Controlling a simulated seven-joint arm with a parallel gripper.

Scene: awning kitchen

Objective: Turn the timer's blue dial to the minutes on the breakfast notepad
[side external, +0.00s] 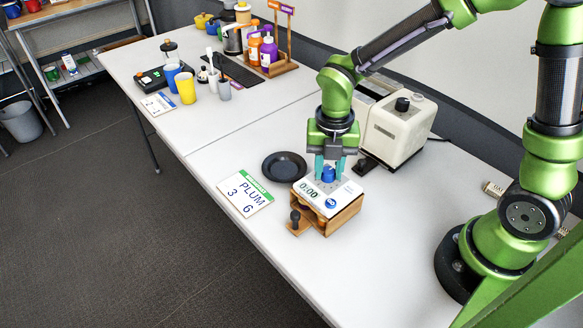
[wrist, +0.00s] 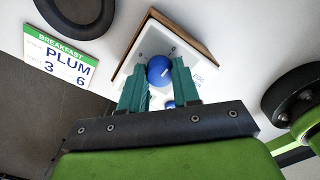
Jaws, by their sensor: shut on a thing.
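The timer (side external: 318,200) is a white-topped box with wooden sides on the table, and its display reads 0:00. Its blue dial (side external: 328,174) stands on the top face; the wrist view shows the dial (wrist: 160,71) from above with a light pointer mark. My gripper (side external: 330,170) is over the timer with its teal fingers shut on the blue dial, one finger on each side. The breakfast notepad (side external: 246,193) lies flat left of the timer. In the wrist view the notepad (wrist: 60,58) has a green BREAKFAST header, the word PLUM and the numbers 3 and 6.
A dark plate (side external: 284,165) lies just behind the timer. A cream appliance (side external: 398,130) stands behind and to the right. Cups (side external: 186,88), bottles (side external: 268,52) and a second card (side external: 158,103) are far off on the other table section. The table between is clear.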

